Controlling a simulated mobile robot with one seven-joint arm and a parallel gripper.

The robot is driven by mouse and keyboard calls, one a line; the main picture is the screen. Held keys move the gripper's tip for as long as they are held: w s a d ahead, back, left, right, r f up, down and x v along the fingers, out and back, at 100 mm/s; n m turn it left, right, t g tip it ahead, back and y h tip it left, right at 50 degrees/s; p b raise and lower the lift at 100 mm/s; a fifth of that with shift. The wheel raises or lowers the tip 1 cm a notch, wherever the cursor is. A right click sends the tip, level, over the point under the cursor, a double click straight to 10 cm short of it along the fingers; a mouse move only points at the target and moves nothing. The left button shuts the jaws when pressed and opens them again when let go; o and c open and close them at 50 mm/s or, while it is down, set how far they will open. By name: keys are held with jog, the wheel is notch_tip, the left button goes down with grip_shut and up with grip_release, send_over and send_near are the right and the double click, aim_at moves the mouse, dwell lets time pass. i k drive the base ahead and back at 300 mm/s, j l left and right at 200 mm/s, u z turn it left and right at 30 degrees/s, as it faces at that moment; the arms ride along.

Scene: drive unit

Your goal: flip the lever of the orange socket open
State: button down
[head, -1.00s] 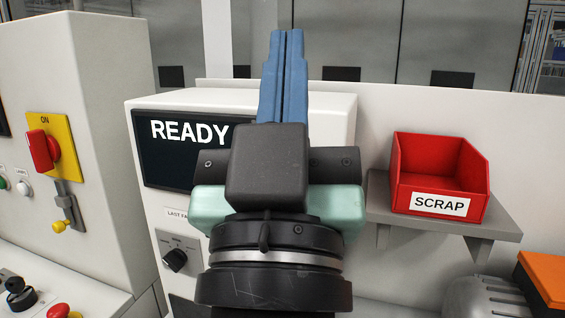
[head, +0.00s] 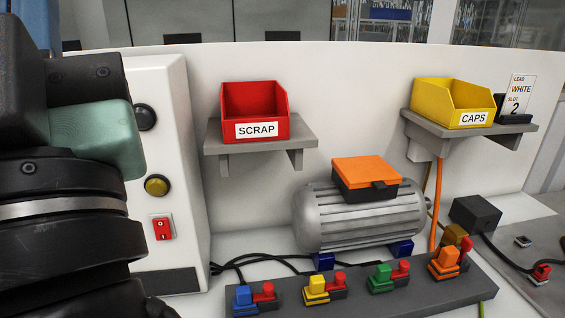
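The orange socket (head: 446,263) is at the right end of a grey strip, at the lower right of the head view. A small red lever (head: 466,250) stands on its right side. The picture is too small to tell whether this lever is open or shut. The body of my gripper (head: 97,130) fills the left edge, large and close to the camera. Its fingers are outside the picture, so their opening is hidden. My gripper is far to the left of the orange socket and not touching it.
The strip (head: 376,302) also holds blue, yellow and green sockets with red levers. Behind it lies a finned motor (head: 345,222) with an orange-lidded box (head: 366,175). A red SCRAP bin (head: 254,112) and yellow CAPS bin (head: 447,104) sit on shelves. An orange cable (head: 437,205) hangs behind the orange socket.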

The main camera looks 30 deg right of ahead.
aim_at(466, 245)
jog(key=k+z, duration=0.4)
jog(key=k+l+z, duration=0.1)
jog(key=z, duration=0.3)
jog(key=k+z, duration=0.1)
jog(key=z, duration=0.7)
